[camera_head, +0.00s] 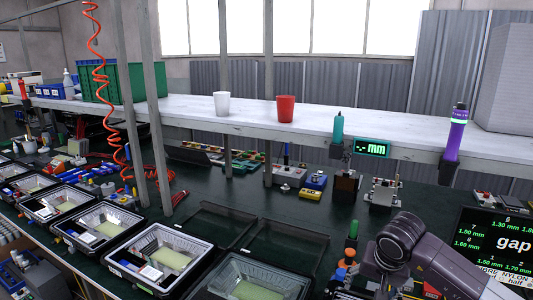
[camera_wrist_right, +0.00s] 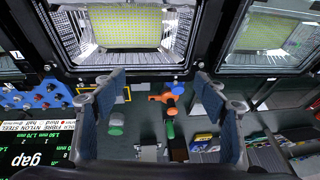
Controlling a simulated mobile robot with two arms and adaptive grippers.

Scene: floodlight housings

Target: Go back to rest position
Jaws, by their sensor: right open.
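My right arm (camera_head: 415,255) comes in from the lower right in the head view and hangs over the bench; its fingertips are hidden there. In the right wrist view my right gripper (camera_wrist_right: 160,90) is open, its two blue-padded fingers wide apart with nothing held between them. Small tools with green and orange tops lie beyond and between the fingers. A floodlight housing (camera_wrist_right: 72,50) with a yellow-green panel is ahead of the fingertips. In the head view a row of black housings (camera_head: 113,266) runs along the front left. My left gripper is not in view.
A white shelf (camera_head: 350,130) holds a white cup (camera_head: 222,104) and a red cup (camera_head: 286,109). A purple torch (camera_head: 454,140) stands at its edge. Grey posts rise at the left. A gap display (camera_head: 500,240) is at the lower right.

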